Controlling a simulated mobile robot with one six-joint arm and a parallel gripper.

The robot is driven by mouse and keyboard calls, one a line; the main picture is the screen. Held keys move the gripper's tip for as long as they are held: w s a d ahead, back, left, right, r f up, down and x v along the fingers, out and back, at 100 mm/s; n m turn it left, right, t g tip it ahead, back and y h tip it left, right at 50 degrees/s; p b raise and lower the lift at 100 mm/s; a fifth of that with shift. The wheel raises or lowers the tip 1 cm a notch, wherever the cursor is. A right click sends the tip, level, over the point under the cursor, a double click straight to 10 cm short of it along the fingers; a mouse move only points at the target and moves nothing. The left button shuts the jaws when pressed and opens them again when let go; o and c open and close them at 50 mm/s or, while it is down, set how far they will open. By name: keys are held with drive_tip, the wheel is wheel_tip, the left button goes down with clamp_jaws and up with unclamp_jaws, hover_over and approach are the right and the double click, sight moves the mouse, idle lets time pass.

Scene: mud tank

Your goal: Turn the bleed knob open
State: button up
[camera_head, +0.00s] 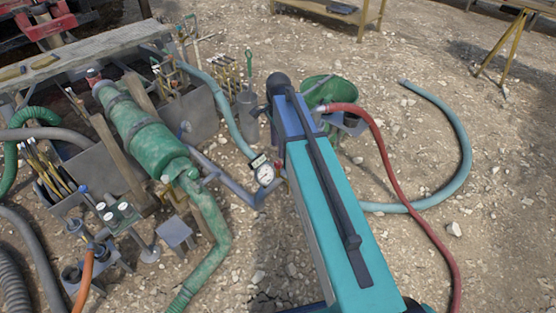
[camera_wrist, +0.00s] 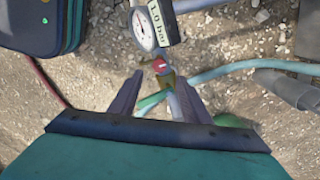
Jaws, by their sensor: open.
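In the wrist view, a small red knob (camera_wrist: 159,65) with brass-coloured parts beside it sits just below a round white gauge (camera_wrist: 147,30). It looks like the bleed knob. My gripper (camera_wrist: 160,80) is open, its two dark fingers spread left and right. The knob appears between or just beyond the fingertips; I cannot tell the depth, and nothing is visibly gripped. In the head view, the gauge (camera_head: 265,174) stands on a grey pipe just left of my teal arm. My gripper is hidden there behind the arm.
A black label reading 1.0 bar (camera_wrist: 159,20) adjoins the gauge. A green tank (camera_head: 140,130) and pipes crowd the left. A red hose (camera_head: 385,165) and a pale blue hose (camera_head: 465,150) lie on gravel at right. Open gravel lies farther right.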

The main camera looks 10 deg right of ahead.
sight(278, 162)
drive_tip(key=shift+f, duration=3.85)
drive_tip(key=shift+d, duration=0.1)
drive_tip(key=c, duration=1)
drive_tip(key=shift+c, duration=0.2)
